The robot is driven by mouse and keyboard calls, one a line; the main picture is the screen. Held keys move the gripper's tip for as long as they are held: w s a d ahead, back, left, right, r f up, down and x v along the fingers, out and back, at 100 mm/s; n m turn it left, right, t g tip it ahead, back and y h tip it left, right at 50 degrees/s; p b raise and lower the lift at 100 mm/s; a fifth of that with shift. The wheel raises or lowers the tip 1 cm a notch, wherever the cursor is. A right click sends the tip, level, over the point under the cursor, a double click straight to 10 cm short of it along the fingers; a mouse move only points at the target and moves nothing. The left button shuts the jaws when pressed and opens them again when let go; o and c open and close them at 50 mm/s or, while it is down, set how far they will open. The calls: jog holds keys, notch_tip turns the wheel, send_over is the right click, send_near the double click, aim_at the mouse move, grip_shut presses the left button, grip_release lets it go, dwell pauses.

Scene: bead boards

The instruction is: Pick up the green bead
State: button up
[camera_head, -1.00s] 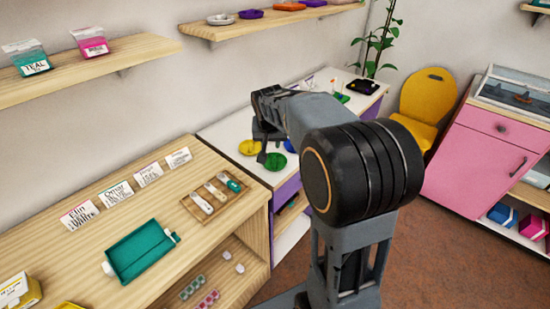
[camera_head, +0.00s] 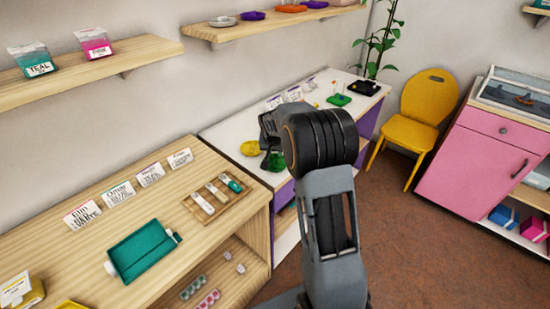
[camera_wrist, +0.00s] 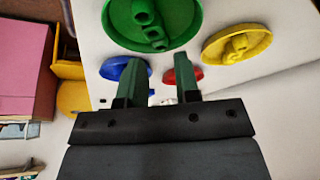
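Green beads (camera_wrist: 155,34) lie in a round green dish (camera_wrist: 117,39) at the top of the wrist view. The green dish also shows in the head view (camera_head: 277,161), partly hidden by my arm. My gripper (camera_wrist: 158,66) is open in the wrist view, with two dark green fingers apart and nothing between them. In the picture, the fingertips are below the green dish, apart from the beads. The height gap cannot be told. In the head view my arm hides most of the gripper.
A yellow dish (camera_wrist: 212,57) with yellow beads sits beside the green one. A blue dish (camera_wrist: 113,68) and a red dish (camera_wrist: 171,76) are partly behind my fingers. The white table (camera_head: 222,133) adjoins a wooden counter (camera_head: 140,205). A shelf (camera_head: 130,55) hangs above.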

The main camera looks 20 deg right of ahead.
aim_at(276, 157)
jog(key=shift+p+x, duration=0.3)
jog(key=shift+x, duration=1.85)
jog(key=shift+c, duration=0.4)
jog(key=shift+s+f, duration=0.15)
jog(key=c, duration=0.5)
